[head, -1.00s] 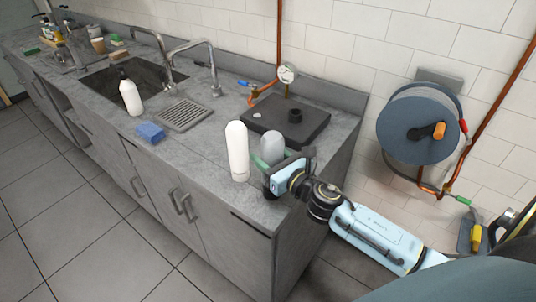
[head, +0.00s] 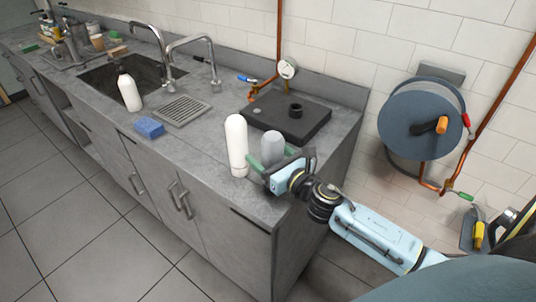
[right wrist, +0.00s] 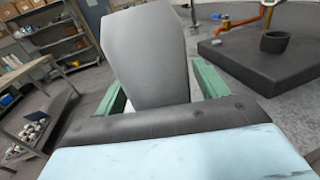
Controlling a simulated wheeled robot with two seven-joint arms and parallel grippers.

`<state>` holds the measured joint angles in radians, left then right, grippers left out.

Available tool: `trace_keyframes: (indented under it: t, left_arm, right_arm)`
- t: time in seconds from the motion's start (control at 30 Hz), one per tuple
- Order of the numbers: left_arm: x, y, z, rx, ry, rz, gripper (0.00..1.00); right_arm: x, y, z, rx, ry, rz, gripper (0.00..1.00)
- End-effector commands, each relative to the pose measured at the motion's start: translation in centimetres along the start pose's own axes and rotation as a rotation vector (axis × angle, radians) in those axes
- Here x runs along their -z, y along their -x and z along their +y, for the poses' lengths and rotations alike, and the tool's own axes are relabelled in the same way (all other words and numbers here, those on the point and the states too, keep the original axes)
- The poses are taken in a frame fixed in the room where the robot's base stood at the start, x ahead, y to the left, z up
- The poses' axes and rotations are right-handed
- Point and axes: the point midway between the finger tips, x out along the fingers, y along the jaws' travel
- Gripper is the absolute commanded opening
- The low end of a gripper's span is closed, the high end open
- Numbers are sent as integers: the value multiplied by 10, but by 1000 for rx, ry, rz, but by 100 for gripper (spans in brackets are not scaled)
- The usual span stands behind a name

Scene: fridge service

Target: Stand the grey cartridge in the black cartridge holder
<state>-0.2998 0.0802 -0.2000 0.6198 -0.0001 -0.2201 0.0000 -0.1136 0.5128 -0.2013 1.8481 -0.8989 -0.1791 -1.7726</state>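The grey cartridge (head: 272,147) stands on the counter near its front right corner, beside a white bottle-like cylinder (head: 236,145). My right gripper (head: 271,160) is around it, with one green finger on each side. In the right wrist view, the cartridge (right wrist: 147,55) rises between the fingers (right wrist: 160,90). The fingers look open, with a narrow gap at the right; its base is hidden. The black cartridge holder (head: 288,118) is a flat slab with a raised round socket, behind the cartridge; it also shows in the right wrist view (right wrist: 250,70). My left gripper is not in view.
The sink (head: 115,78), taps, a drain grate (head: 182,110), a blue sponge (head: 149,127) and a white dispenser bottle (head: 129,92) lie to the left. A copper pipe with a gauge (head: 288,68) rises behind the holder. A hose reel (head: 420,125) hangs on the right wall.

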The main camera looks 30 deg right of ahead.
Motion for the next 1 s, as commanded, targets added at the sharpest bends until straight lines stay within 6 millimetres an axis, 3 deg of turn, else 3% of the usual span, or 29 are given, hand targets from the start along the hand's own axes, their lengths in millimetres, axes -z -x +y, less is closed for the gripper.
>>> trace_keyframes:
  t: [0.3,0.47,1.0]
  left_arm:
    - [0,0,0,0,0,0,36]
    - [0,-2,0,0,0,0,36]
    - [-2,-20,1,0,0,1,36]
  right_arm:
    - [2,1,0,0,-1,4,76]
    - [3,14,0,0,0,4,76]
    - [3,107,0,1,-2,4,76]
